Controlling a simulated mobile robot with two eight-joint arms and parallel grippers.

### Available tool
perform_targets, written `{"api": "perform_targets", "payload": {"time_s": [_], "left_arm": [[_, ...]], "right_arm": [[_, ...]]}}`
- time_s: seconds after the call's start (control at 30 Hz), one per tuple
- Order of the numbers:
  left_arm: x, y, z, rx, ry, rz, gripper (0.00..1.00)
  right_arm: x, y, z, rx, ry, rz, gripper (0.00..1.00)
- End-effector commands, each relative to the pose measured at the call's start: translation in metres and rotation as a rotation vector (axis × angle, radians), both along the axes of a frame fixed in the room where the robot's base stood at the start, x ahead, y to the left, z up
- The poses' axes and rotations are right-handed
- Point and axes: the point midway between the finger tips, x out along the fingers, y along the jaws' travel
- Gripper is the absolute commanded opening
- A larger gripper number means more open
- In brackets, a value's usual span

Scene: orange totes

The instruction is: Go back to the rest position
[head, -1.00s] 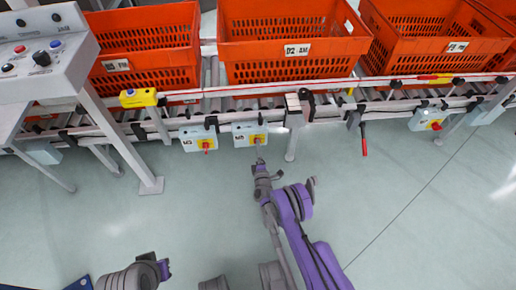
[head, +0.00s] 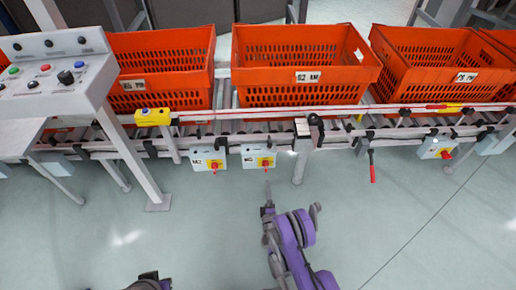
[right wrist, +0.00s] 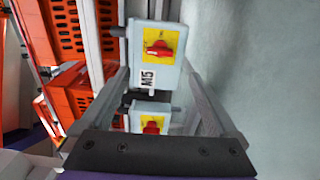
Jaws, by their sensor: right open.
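My right gripper (head: 268,190) is out over the open floor in front of the conveyor, just below the switch boxes in the head view. In the right wrist view its two grey fingers (right wrist: 157,78) are spread apart with nothing held between them. A grey switch box with a red knob on yellow (right wrist: 157,62) shows beyond the gap, with a second box (right wrist: 150,118) below it. Only a small piece of my left arm shows at the bottom edge of the head view; its gripper is out of the picture.
Orange totes (head: 305,52) stand in a row on the roller conveyor (head: 230,118). Switch boxes (head: 208,160) and a red-handled lever (head: 372,168) hang from its front. A control panel (head: 50,75) stands on legs at left. The floor (head: 400,215) in front is clear.

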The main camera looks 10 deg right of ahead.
Motion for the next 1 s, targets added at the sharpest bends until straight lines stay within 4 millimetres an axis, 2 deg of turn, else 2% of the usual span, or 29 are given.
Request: {"api": "perform_targets", "payload": {"time_s": [0.2,0.33,0.5,0.67,0.87,1.0], "left_arm": [[0.000,0.000,0.000,0.000,0.000,0.000,0.00],[0.000,0.000,0.000,0.000,0.000,0.000,0.00],[0.000,0.000,0.000,0.000,0.000,0.000,0.00],[0.000,0.000,0.000,0.000,0.000,0.000,0.00],[0.000,0.000,0.000,0.000,0.000,0.000,0.00],[0.000,0.000,0.000,0.000,0.000,0.000,0.00]], "right_arm": [[0.002,0.001,0.003,0.005,0.002,0.004,0.95],[0.017,0.007,0.024,0.059,0.020,0.035,0.95],[0.046,0.023,0.082,0.225,0.087,0.109,0.95],[0.055,0.037,0.140,0.400,0.186,0.157,0.95],[0.037,0.048,0.205,0.617,0.328,0.159,0.95],[0.007,0.051,0.244,0.763,0.435,0.120,0.95]]}}
